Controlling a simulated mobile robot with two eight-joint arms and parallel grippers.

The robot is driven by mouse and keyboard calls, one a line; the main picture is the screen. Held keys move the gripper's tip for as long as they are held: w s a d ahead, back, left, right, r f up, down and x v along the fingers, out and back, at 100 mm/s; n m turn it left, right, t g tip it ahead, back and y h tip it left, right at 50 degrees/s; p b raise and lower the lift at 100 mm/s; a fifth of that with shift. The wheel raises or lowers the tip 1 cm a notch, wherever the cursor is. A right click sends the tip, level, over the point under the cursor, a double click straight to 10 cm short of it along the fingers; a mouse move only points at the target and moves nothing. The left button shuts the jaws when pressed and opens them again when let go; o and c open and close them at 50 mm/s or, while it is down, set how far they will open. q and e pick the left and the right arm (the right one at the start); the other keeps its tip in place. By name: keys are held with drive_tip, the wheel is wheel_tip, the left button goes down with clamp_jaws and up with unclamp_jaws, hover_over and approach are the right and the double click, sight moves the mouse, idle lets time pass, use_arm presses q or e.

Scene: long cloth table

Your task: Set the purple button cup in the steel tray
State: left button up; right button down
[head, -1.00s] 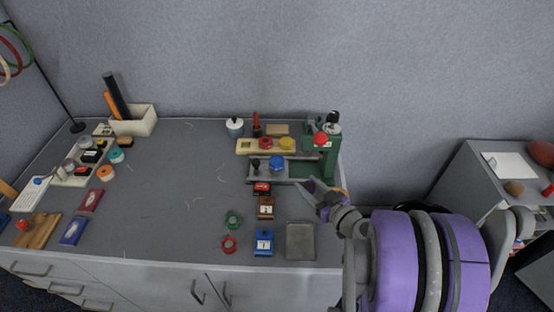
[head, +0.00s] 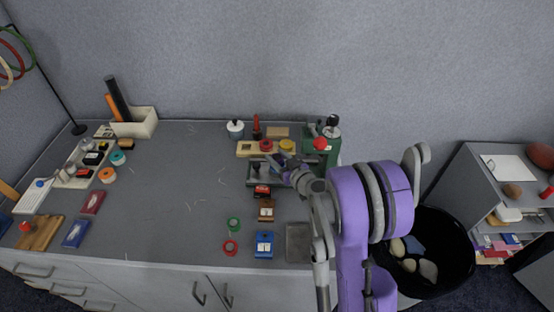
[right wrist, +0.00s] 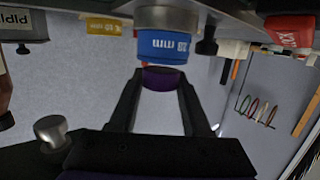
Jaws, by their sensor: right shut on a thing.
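The purple button cup (right wrist: 161,78) sits between the two fingertips of my right gripper (right wrist: 160,85) in the right wrist view, and they are shut on it. A blue piece marked 28 mm (right wrist: 162,44) is right beside the cup; whether they touch I cannot tell. In the head view my right gripper (head: 275,163) is over the grey rack in front of the green press, and the cup is not clear there. The steel tray (head: 298,242) is a flat grey tray at the table's front right, partly covered by my right arm. My left gripper is not in view.
The green press (head: 327,146) stands behind the gripper. A yellow cup (head: 287,145) and a red cup (head: 266,146) are on the rack behind. A blue box (head: 264,245) stands left of the tray. The middle of the table (head: 170,190) is mostly clear.

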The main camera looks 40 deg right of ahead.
drive_tip(key=shift+s+f, duration=0.1)
drive_tip(key=shift+f, duration=0.45)
drive_tip(key=shift+f, duration=0.2)
drive_tip(key=shift+c, duration=1.8)
unclamp_jaws()
